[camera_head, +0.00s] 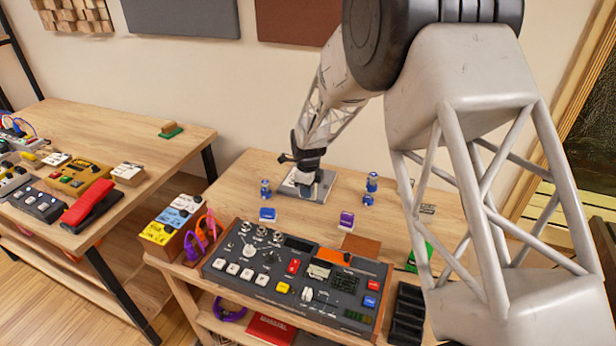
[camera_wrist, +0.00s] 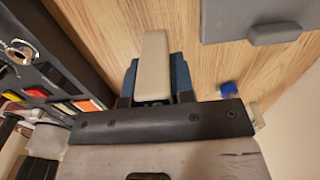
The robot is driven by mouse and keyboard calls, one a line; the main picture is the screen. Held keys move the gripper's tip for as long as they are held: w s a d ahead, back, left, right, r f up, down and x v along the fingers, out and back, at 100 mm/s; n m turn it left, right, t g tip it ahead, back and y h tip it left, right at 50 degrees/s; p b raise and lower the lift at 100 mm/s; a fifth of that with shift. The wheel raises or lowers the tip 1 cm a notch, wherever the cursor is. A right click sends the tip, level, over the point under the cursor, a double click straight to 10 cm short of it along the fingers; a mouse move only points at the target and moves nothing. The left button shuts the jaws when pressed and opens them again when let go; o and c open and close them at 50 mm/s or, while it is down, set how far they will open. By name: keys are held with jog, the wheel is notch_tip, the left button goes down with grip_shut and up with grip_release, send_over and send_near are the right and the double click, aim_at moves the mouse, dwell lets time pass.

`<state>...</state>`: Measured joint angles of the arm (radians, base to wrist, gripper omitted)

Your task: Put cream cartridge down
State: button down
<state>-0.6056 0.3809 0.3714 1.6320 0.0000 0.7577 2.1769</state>
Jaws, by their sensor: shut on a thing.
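My gripper (camera_head: 307,182) is over the back middle of the wooden table, beside or above a flat grey plate (camera_head: 318,193). In the wrist view my gripper (camera_wrist: 155,78) has its blue fingers shut on the cream cartridge (camera_wrist: 155,50), a plain, pale, long block pointing away from the wrist. Bare wood shows around the cartridge there. I cannot tell its height above the table. In the head view the cartridge is mostly hidden or too small to make out.
A dark control console (camera_head: 295,278) fills the table's front. Small blue (camera_head: 267,215) and purple (camera_head: 346,220) blocks, blue-topped posts (camera_head: 371,182) and a brown pad (camera_head: 361,245) stand behind it. A grey plate (camera_wrist: 215,22) shows upper right in the wrist view. Bare wood lies between.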

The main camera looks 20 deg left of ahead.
dwell(0.3)
jog(key=w+a, duration=0.3)
jog(key=w, duration=0.1)
jog(key=w+a+f, duration=0.1)
jog(key=w+a, duration=0.2)
jog(key=w, duration=0.2)
jog(key=w+a, duration=0.3)
jog(key=w, duration=0.1)
jog(key=shift+w+f, duration=0.2)
jog(key=shift+f, duration=0.05)
jog(key=shift+d, duration=0.1)
jog(key=shift+f, duration=1.75)
jog(key=shift+f, duration=0.1)
jog(key=c, duration=1)
grip_release()
jog(key=shift+o, duration=0.2)
notch_tip(320, 180, up, 12)
